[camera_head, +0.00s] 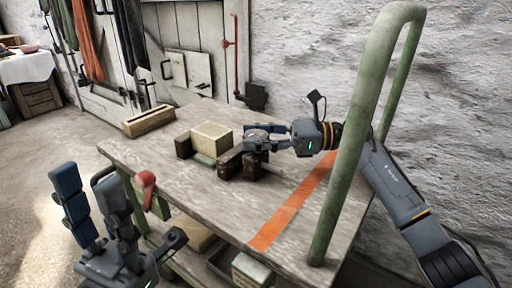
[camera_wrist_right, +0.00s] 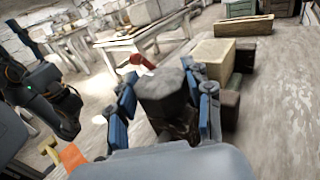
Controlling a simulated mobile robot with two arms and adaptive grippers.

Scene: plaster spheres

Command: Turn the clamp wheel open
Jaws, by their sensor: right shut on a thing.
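The clamp wheel (camera_head: 256,135) is a dark grey, faceted knob at the near right end of a brown clamp (camera_head: 230,162) on the workbench. It also shows in the right wrist view (camera_wrist_right: 164,84), between the blue finger pads. My right gripper (camera_head: 268,137) is shut on the wheel, one finger on each side. A cream block (camera_head: 211,137) sits at the clamp, between its dark jaws, with a green part (camera_head: 204,159) low at its front. My left gripper (camera_head: 88,196) is open and empty, off the bench's left front side, fingers pointing up.
The workbench (camera_head: 300,165) has an orange strip (camera_head: 290,215) across its right part. A green tubular rail (camera_head: 350,140) rises at its right end, close to my right arm. A red knob (camera_head: 147,178) is at the front edge.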

